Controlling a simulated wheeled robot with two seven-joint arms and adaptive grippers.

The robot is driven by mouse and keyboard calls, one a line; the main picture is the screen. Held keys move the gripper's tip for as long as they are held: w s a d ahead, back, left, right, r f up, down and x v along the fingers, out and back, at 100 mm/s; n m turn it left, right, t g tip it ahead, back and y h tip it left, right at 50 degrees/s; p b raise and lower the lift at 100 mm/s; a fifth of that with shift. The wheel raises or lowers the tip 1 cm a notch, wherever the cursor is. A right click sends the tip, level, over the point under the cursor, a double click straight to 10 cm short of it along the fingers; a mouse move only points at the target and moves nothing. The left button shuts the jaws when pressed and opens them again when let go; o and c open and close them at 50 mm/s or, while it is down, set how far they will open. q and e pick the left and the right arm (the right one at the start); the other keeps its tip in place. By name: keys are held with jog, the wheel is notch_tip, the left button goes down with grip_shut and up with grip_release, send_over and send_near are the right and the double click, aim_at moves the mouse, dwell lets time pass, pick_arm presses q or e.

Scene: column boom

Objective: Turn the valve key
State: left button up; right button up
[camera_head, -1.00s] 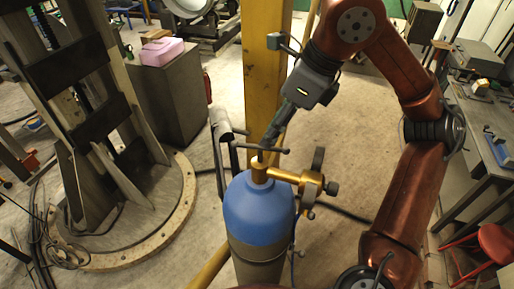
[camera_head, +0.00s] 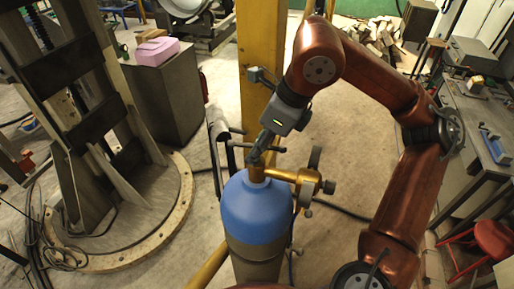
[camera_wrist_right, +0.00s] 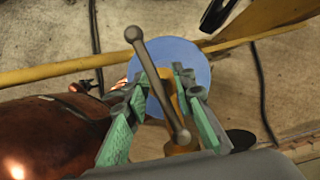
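The valve key is a dark T-bar (camera_head: 276,149) on top of the brass valve (camera_head: 283,174) of a blue-shouldered gas cylinder (camera_head: 257,210). In the right wrist view the key's bar (camera_wrist_right: 157,84) runs diagonally, with a round knob at its upper end, over the blue cylinder top (camera_wrist_right: 188,54). My right gripper (camera_head: 261,154) points down at the key from above. In the wrist view its green-padded fingers (camera_wrist_right: 161,80) are apart, one on either side of the bar's middle. Contact with the bar cannot be told. My left gripper is not in view.
A yellow column (camera_head: 256,60) stands right behind the cylinder. A grey handle-like frame (camera_head: 218,135) rises left of it. A steel stand on a round base (camera_head: 165,220) is at the left, a workbench (camera_head: 478,120) and red stool (camera_head: 490,240) at the right.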

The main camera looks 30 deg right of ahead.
grip_shut()
jog(key=shift+r, duration=0.1)
jog(key=shift+m+t+h+p, duration=0.3)
jog(key=shift+m+p, duration=0.1)
jog(key=shift+m, duration=0.6)
jog(key=shift+o, duration=1)
grip_release()
